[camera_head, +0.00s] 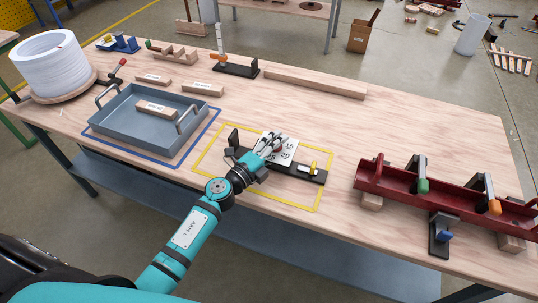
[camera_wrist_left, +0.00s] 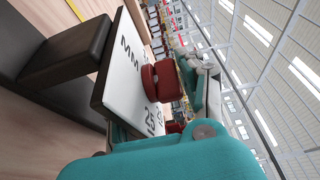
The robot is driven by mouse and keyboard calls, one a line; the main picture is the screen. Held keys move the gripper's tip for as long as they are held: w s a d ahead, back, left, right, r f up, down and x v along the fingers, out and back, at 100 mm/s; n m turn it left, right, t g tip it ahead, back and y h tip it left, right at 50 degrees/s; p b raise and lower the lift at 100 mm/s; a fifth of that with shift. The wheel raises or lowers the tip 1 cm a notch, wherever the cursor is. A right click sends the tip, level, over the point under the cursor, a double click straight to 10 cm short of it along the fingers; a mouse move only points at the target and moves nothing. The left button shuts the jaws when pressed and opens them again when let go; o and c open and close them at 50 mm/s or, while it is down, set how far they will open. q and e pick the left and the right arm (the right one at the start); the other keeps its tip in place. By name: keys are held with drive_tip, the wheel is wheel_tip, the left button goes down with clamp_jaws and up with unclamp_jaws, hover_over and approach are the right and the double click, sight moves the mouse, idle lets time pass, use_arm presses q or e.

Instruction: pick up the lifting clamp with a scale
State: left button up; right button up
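My right gripper is not in view.
A grey-blue tray (camera_head: 124,126) with a wooden block stands left in a blue outline. A red trough (camera_head: 450,193) with orange- and green-handled clamps sits right. The table's middle right is clear.

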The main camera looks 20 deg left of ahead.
use_arm(q)
clamp_jaws()
drive_tip(key=shift+r, duration=0.1)
